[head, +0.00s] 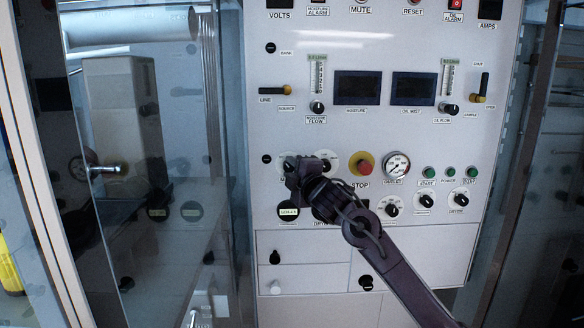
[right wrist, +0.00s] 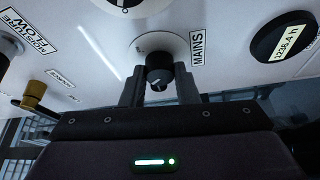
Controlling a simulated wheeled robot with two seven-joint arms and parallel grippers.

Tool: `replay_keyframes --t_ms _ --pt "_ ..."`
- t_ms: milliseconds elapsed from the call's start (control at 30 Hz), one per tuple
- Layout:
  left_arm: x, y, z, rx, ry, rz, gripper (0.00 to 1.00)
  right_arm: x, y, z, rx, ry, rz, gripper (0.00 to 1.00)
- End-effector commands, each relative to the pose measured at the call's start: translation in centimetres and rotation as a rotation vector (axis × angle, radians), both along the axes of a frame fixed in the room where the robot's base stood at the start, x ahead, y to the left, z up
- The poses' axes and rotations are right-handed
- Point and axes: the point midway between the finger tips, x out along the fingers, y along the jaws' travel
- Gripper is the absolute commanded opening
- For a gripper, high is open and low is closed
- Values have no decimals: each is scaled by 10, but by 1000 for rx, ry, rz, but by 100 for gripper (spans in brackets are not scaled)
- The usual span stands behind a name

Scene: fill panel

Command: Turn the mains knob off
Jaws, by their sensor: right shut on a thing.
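The mains knob (right wrist: 158,72) is a small black knob on a round pale plate, with the MAINS label (right wrist: 198,48) beside it in the right wrist view. Its white pointer mark faces the camera side. My right gripper (right wrist: 159,88) has one finger on each side of the knob and is shut on it. In the head view my right gripper (head: 291,172) is against the panel's left part and hides most of the knob. My left gripper is not in view.
The white panel (head: 300,245) carries a red stop button (head: 364,167), a round gauge (head: 397,165), green buttons (head: 429,173) and more black knobs (head: 392,209). An hour counter (right wrist: 290,38) is close to the mains knob. A glass door (head: 150,240) with a handle (head: 104,169) stands at left.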

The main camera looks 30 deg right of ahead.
Motion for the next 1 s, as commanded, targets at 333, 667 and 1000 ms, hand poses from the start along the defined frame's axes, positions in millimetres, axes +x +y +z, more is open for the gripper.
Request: replay_keyframes --t_ms 333,667,1000 --pt "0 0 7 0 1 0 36 0 1 -1 -125 64 2 5" --pt "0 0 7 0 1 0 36 0 1 -2 -146 75 3 5" --pt "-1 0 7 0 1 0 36 0 1 -2 -144 74 3 43"
